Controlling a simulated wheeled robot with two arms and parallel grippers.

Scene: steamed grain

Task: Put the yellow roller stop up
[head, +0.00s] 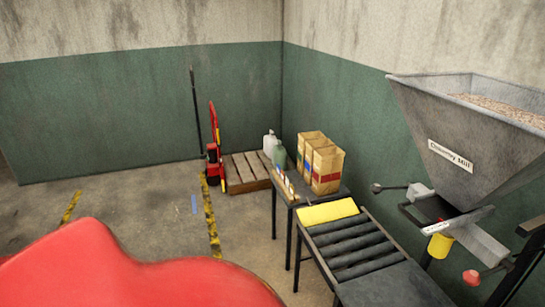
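The yellow roller stop (327,212) is a flat yellow plate across the far end of the roller conveyor (352,246), beside the small table. It looks to lie low, about level with the rollers, but its exact tilt is hard to tell from here. Nothing covers it. Neither of my grippers shows in the head view.
A small dark table (280,199) beyond the conveyor bears several paper bags (325,168) and small items. A grey hopper mill (460,135) with a yellow spout and a red knob (471,277) stands at right. A pallet (247,171) and red hand truck (213,150) stand farther back.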

